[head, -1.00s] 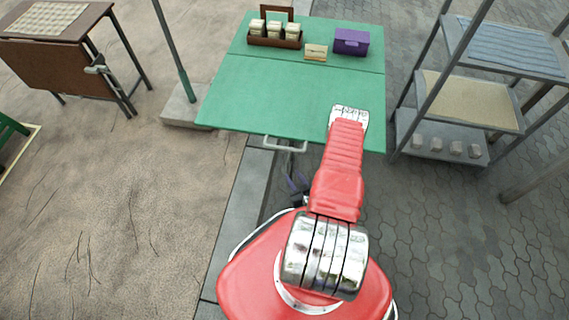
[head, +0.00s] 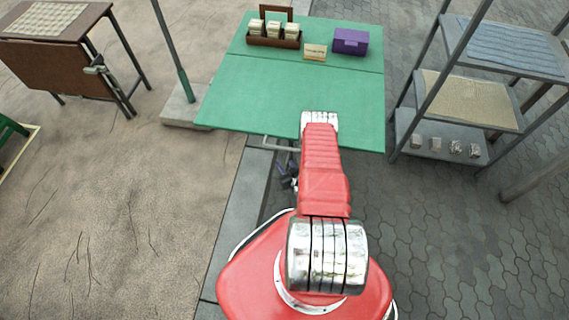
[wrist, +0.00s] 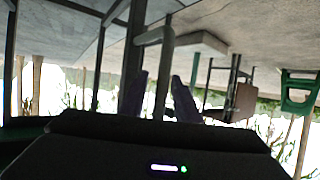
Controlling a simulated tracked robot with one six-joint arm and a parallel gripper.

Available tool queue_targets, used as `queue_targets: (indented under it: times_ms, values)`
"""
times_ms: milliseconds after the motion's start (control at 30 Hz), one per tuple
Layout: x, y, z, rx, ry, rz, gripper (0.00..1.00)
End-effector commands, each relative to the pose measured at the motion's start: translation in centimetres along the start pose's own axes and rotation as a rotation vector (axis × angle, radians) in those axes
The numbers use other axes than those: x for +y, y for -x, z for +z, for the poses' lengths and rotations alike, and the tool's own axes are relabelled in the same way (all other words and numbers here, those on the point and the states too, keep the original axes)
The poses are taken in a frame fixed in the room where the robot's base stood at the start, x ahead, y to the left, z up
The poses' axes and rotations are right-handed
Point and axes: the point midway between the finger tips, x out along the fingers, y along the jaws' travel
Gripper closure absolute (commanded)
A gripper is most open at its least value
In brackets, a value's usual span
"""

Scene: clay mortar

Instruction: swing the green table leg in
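The green table (head: 290,95) stands ahead of me, its top flat. A pale metal leg bar (head: 272,144) shows below its front edge in the head view, partly hidden by my arm. My gripper (head: 287,178) is below that edge, small and mostly dark there. In the wrist view, which looks upside down, the two purple fingers of my gripper (wrist: 160,76) stand apart. A grey bar (wrist: 163,72), apparently the leg, shows in the gap between them. I cannot tell whether it touches either finger.
On the table's far part are a brown caddy with jars (head: 274,40), a small card (head: 315,52) and a purple box (head: 350,41). A grey shelf rack (head: 430,128) stands right. A post (head: 177,60) on a concrete base and a brown folding table (head: 60,65) stand left.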

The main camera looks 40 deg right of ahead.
Motion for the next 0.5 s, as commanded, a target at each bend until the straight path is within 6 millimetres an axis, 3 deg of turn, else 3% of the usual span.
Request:
queue_targets:
  times_ms: [167, 500]
  values:
    - [-0.02, 0.01, 0.01, 0.000, 0.000, 0.000, 0.71]
    - [-0.05, 0.03, 0.00, 0.000, 0.001, -0.001, 0.94]
